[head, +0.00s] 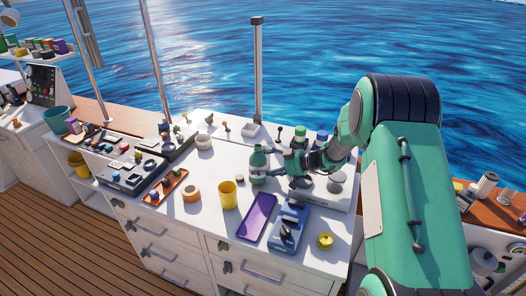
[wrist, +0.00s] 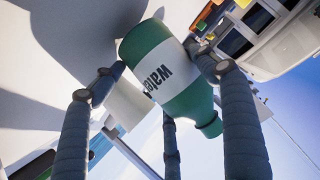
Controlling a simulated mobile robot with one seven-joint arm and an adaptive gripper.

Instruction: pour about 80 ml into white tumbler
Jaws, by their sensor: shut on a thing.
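My gripper (head: 268,171) is shut on a green bottle (head: 259,163) with a white label band. The wrist view shows the fingers around the bottle (wrist: 165,75), whose label reads "Water"; its narrow neck points to the lower right of that view. In the head view the bottle looks upright over the white counter; I cannot tell whether its base touches. A small white cup-like vessel (head: 204,141), possibly the white tumbler, stands farther back and to the left of the bottle. Its inside is not clear.
On the counter (head: 215,240), a yellow cup (head: 227,195), a purple slab (head: 257,217) and a blue device (head: 290,222) stand in front of the bottle. An orange roll (head: 191,193) and tray (head: 166,188) lie left. Bottles with coloured caps (head: 300,134) stand behind my gripper.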

